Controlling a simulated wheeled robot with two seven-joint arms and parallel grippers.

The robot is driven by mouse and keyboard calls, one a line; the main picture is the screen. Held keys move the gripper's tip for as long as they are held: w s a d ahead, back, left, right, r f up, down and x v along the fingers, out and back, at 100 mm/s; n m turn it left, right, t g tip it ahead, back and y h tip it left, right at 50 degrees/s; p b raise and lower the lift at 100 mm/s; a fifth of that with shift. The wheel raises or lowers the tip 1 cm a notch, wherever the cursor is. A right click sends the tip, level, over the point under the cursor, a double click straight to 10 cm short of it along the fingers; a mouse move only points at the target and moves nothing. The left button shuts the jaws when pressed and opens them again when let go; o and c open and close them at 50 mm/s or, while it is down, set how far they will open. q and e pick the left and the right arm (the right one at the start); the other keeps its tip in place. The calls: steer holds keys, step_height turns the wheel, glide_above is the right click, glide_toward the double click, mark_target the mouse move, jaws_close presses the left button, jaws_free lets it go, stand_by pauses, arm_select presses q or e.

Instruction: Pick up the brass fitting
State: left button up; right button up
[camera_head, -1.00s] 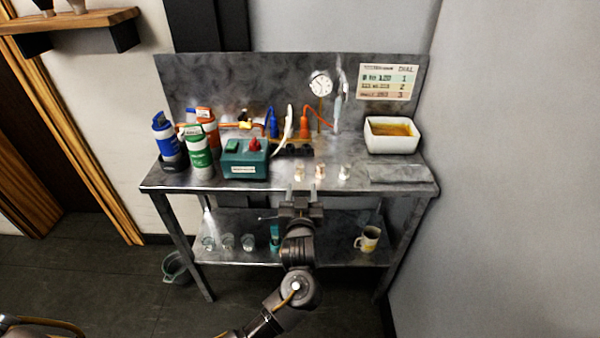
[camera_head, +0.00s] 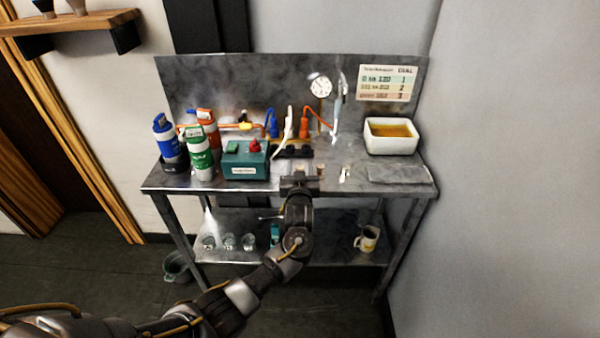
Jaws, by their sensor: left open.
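Small metal fittings stand in a row at the front of the steel bench. A copper-toned one (camera_head: 320,169) is just right of my left gripper, and a pale one (camera_head: 345,174) is farther right. A third, leftmost fitting is mostly hidden at my gripper; I cannot tell for certain which of them is the brass one. My left gripper (camera_head: 299,170) is open at the bench's front edge, its fingers reaching over the top around the leftmost fitting's place. Whether they touch it is unclear. My right gripper is not in view.
The bench (camera_head: 395,163) holds a green box (camera_head: 244,163), several canisters at left, a white tub (camera_head: 391,138) and a flat grey plate (camera_head: 397,175). Pipes and a gauge (camera_head: 320,86) stand behind. The lower shelf holds glasses and a mug (camera_head: 367,239).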

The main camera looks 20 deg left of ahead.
mark_target(300, 167)
arm_select(q)
jaws_close()
stand_by(0.3)
steer(key=shift+w+r, duration=0.1)
steer(key=shift+r, duration=0.05)
steer(key=shift+r+p, duration=0.6)
steer(key=shift+p, duration=0.1)
step_height(300, 167, up, 2)
steer(key=shift+r+p, duration=0.25)
steer(key=shift+p, duration=0.95)
steer(key=s+d+r+p, duration=0.1)
steer(key=s+r+p, duration=0.8)
steer(key=s+p, duration=0.5)
steer(key=p, duration=0.3)
steer(key=shift+d, duration=0.35)
